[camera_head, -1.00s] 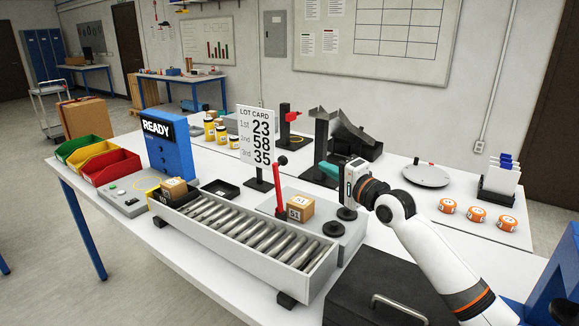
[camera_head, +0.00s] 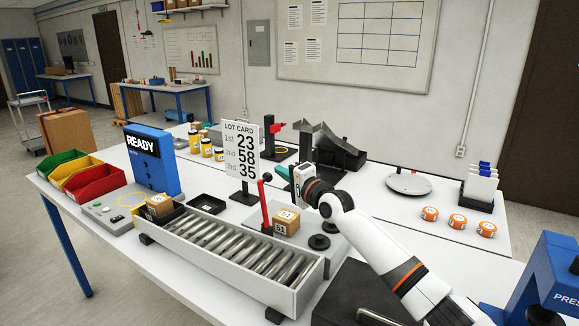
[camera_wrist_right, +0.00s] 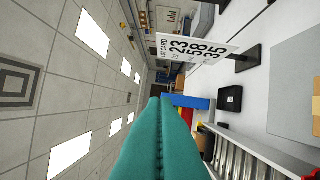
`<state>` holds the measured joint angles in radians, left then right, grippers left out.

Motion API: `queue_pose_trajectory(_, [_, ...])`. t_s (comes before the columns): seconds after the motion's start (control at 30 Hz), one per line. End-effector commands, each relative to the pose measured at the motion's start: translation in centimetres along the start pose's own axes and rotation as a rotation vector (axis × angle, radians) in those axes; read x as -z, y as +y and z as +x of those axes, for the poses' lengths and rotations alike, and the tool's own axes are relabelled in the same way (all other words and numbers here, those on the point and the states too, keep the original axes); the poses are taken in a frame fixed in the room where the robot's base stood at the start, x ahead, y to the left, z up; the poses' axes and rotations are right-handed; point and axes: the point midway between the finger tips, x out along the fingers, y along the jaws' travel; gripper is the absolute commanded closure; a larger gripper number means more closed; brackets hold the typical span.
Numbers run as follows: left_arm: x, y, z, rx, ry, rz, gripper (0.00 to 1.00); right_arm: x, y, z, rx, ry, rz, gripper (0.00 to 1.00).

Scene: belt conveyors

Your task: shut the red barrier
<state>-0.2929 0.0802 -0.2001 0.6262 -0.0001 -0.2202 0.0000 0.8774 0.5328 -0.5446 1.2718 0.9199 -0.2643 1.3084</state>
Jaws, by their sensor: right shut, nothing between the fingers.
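The red barrier (camera_head: 264,205) is a red bar standing nearly upright at the far side of the roller conveyor, beside a carton marked 51 (camera_head: 286,222). A dark ball shows near its top. My right gripper (camera_head: 282,172) is shut and empty, with teal fingers pointing left. In the head view, it is up and to the right of the bar's top; I cannot tell whether they touch. The shut fingers (camera_wrist_right: 165,100) fill the middle of the right wrist view, where the barrier is not clearly seen. My left gripper is not in view.
The roller conveyor (camera_head: 312,285) runs across the front, with a small carton (camera_head: 160,205) at its left end. A lot card stand (camera_head: 240,150) is close behind the barrier. A blue READY box (camera_head: 155,165) stands left. Orange rolls (camera_head: 457,221) lie right.

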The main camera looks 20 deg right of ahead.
Motion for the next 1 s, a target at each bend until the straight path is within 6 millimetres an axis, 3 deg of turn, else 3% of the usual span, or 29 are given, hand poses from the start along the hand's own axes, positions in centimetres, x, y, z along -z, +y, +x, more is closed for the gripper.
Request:
queue_pose_trajectory(0.17, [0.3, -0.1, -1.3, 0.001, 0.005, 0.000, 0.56, 1.4, 0.2, -0.5, 0.000, 0.002, 0.002, 1.00])
queue_pose_trajectory(0.73, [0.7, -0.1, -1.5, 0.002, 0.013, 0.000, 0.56, 2.0, 0.1, -0.7, -0.003, 0.001, -0.008, 1.00])
queue_pose_trajectory(1.0, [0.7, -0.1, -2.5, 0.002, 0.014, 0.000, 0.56, 3.7, 0.5, -1.3, -0.036, 0.003, -0.103, 1.00])
